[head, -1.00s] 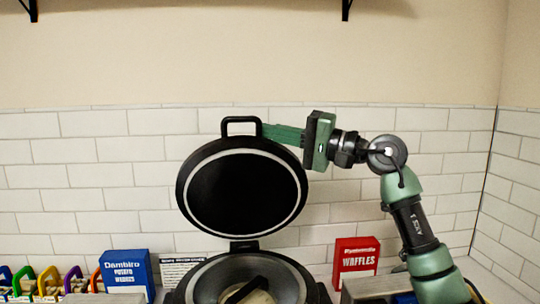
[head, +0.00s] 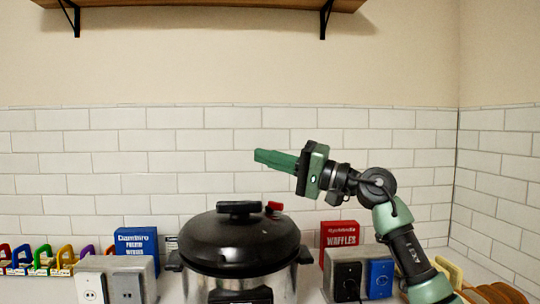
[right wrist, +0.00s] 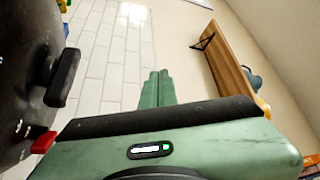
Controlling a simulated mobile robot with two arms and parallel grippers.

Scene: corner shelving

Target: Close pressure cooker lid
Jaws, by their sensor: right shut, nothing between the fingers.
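The pressure cooker (head: 237,284) stands on the counter, with a silver body and black side handles. Its black domed lid (head: 235,246) lies down flat over the pot, with a black top handle (head: 239,208) and a red valve (head: 274,207). In the right wrist view the lid (right wrist: 22,90) fills the left edge, with its handle (right wrist: 62,78) and the red valve (right wrist: 43,142). My right gripper (head: 257,156) is shut and empty, above the lid and apart from it. Its green fingers (right wrist: 157,76) show together in the right wrist view. My left gripper is not in view.
A blue box (head: 136,245) stands left of the cooker and a red waffles box (head: 338,236) right of it. Socket blocks (head: 92,285) and switch blocks (head: 347,280) stand in front of them. Colourful padlock-like things (head: 40,258) line the far left. A wooden shelf (head: 200,4) hangs above.

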